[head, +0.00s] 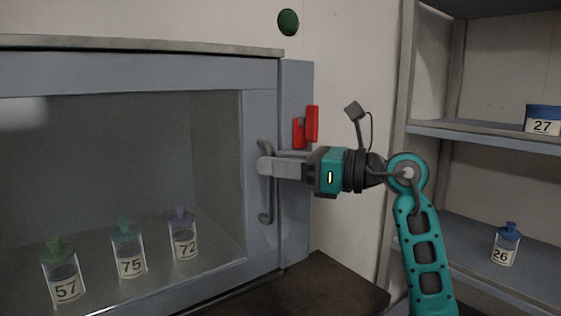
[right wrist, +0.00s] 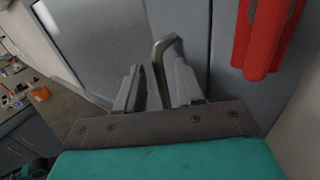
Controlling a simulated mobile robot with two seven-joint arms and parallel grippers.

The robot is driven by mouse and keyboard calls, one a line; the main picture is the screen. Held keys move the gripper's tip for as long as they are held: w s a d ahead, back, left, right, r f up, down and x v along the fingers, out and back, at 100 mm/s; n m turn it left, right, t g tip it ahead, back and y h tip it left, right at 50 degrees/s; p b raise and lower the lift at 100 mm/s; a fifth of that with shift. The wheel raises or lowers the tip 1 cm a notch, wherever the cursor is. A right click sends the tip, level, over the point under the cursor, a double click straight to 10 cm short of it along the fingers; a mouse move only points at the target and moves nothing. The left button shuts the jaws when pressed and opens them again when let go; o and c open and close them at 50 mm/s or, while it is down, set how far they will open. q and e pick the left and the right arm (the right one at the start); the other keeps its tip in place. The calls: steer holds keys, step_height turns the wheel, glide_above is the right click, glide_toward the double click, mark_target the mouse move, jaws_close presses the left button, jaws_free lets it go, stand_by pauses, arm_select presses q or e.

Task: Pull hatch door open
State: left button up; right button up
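The hatch door (head: 262,110) is a grey-framed door with a clear pane on a grey cabinet, and it looks closed. Its curved metal handle (head: 266,208) stands upright near the door's right edge. My right gripper (head: 266,166) reaches in from the right at the handle's upper part. In the right wrist view, the handle (right wrist: 158,62) passes between the two fingers of my right gripper (right wrist: 157,88). The fingers are apart, with a small gap showing beside the bar. My left gripper is in neither view.
A red latch-like part (head: 312,124) sits just above my right gripper. Jars labelled 57 (head: 62,280), 75 (head: 128,255) and 72 (head: 183,238) stand behind the pane. Grey shelves (head: 480,135) with jars are at right. A dark brown surface (head: 335,285) lies below the gripper.

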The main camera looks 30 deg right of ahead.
jaws_close()
stand_by(0.3)
stand_by(0.4)
